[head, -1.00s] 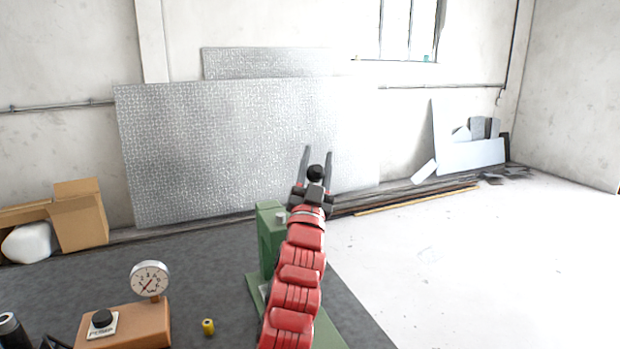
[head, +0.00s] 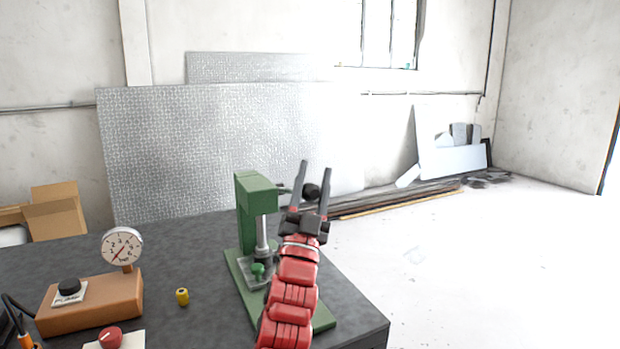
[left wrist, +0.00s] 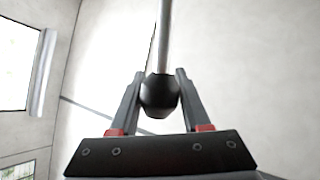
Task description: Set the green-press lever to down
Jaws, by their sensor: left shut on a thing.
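The green press (head: 256,196) stands on the dark table, with a silver ram (head: 262,234) above its base. A short lever rod (head: 283,190) leads right from near the top of the press to a black ball knob (head: 311,191). My left gripper (head: 315,167) is shut on this knob. In the left wrist view the knob (left wrist: 160,97) sits between the two fingers, and its grey rod (left wrist: 165,35) runs up out of frame. My left arm hides part of the press base. My right gripper is not in view.
A gauge (head: 122,248) on an orange-brown box (head: 95,304), a small yellow cylinder (head: 182,296) and a red knob (head: 110,337) are left of the press. The table's (head: 371,327) right edge is close to my arm. Open floor lies beyond it.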

